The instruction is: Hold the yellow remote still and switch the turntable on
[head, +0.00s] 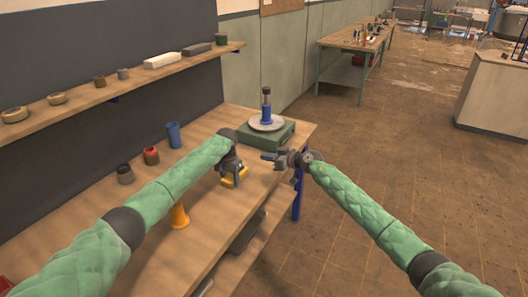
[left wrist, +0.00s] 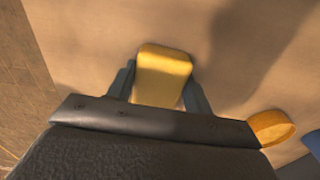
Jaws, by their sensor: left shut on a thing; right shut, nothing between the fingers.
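The yellow remote (left wrist: 164,72) is between the fingers of my left gripper (left wrist: 158,88) in the left wrist view, lying over the wooden bench. In the head view my left gripper (head: 232,176) is shut on the remote (head: 239,184), at the bench's right part. The turntable (head: 270,134) has a dark green base and a pale round plate, with a blue and dark upright piece on it. My right gripper (head: 270,157) is shut and empty, in front of the turntable near the bench's right edge. Its fingertips point left, apart from the remote.
A blue cup (head: 174,135), a red-topped pot (head: 151,155) and a dark pot (head: 125,174) stand along the back. A wall shelf (head: 130,78) holds several items. The floor at right is open.

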